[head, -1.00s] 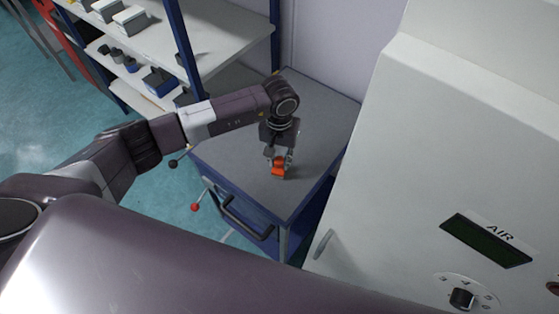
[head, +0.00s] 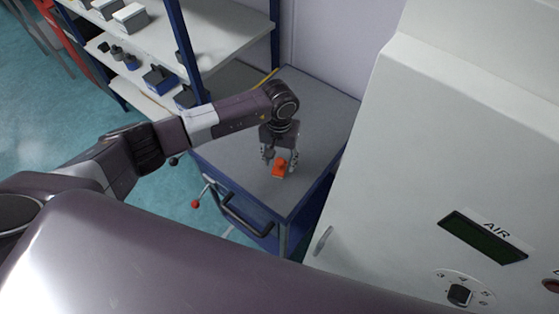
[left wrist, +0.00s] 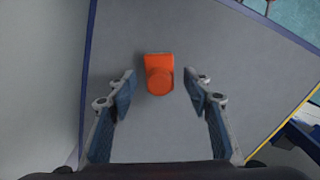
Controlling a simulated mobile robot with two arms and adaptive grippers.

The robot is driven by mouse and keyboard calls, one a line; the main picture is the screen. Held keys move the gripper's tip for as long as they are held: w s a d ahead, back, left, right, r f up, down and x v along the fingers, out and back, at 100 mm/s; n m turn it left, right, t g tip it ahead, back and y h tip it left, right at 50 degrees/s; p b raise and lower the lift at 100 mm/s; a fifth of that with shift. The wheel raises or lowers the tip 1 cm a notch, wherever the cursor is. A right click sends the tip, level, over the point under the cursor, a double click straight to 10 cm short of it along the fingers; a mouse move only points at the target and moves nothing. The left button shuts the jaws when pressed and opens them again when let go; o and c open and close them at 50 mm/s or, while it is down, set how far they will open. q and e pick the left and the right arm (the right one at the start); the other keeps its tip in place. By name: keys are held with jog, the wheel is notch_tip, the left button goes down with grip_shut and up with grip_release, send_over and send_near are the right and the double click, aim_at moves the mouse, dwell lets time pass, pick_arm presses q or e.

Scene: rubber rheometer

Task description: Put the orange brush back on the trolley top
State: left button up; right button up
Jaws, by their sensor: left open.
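The orange brush (head: 279,170) rests on the grey top of the blue trolley (head: 318,112). In the left wrist view the brush (left wrist: 159,75) lies on the bare trolley top (left wrist: 228,60), between and a little beyond my fingertips. My left gripper (head: 280,160) is open above and around the brush, with a gap on each side. Its two fingers also show in the left wrist view (left wrist: 162,90), apart from the brush. My right gripper does not show.
A large white cabinet (head: 400,150) with a display and a knob stands close on the right. A shelf rack (head: 225,35) with small boxes stands at the back left. The trolley's black handle (head: 245,218) faces front. The trolley top around the brush is clear.

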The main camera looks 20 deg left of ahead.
aim_at(279, 161)
pick_arm(q)
notch_tip(279, 161, up, 12)
jog(key=b, duration=0.4)
jog(key=shift+f+b, duration=0.2)
jog(key=shift+b, duration=0.1)
